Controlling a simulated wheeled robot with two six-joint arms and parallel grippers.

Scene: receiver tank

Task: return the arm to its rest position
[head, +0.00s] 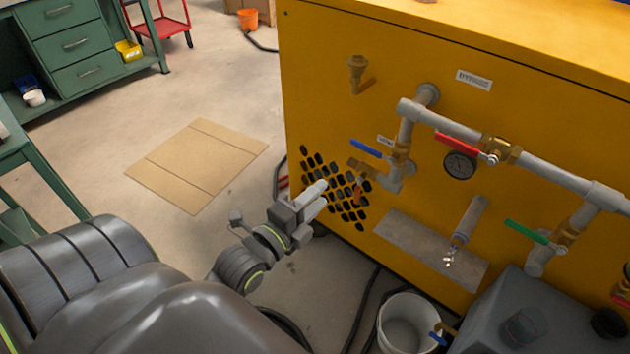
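My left arm comes in from the lower left, bent at the elbow. My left gripper (323,193) is in front of the yellow cabinet (320,60), near its black vent holes (345,205). Its two pale fingers lie close together, and I cannot tell if there is a gap between them. I see nothing held in them. My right gripper is not in view.
Pipes with a blue-handled valve (368,148), a red-handled valve (458,144) and a green-handled valve (527,232) stick out from the cabinet. A white bucket (409,322) and a grey tank (520,300) stand at the lower right. Flat cardboard (195,163) lies on open floor.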

